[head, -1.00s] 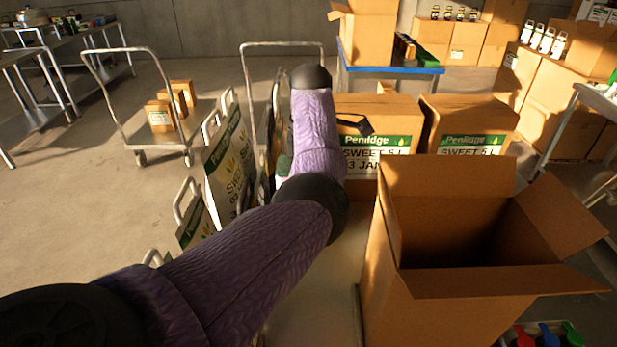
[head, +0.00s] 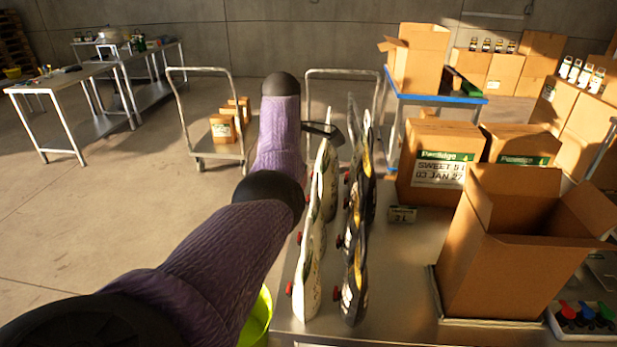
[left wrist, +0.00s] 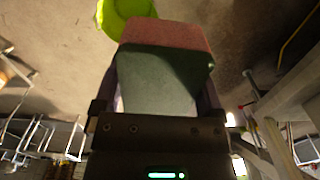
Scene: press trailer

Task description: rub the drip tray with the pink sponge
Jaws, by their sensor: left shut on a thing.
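The pink sponge (left wrist: 165,36) is in the left wrist view, a block with a pink part and a broad dark green face. My left gripper (left wrist: 160,85) is shut on it, with a finger along each side. In the head view my left arm reaches away over the floor left of the steel table, and its own links hide the gripper and sponge. A shallow tray (head: 490,321) lies under the open carton; I cannot tell whether it is the drip tray. My right gripper is not in view.
A steel table (head: 400,270) carries two rows of standing pouches (head: 318,220), closed cartons (head: 440,160) and an open carton (head: 500,265). A lime green bucket (head: 258,318) stands by its left edge and also shows in the wrist view (left wrist: 124,12).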

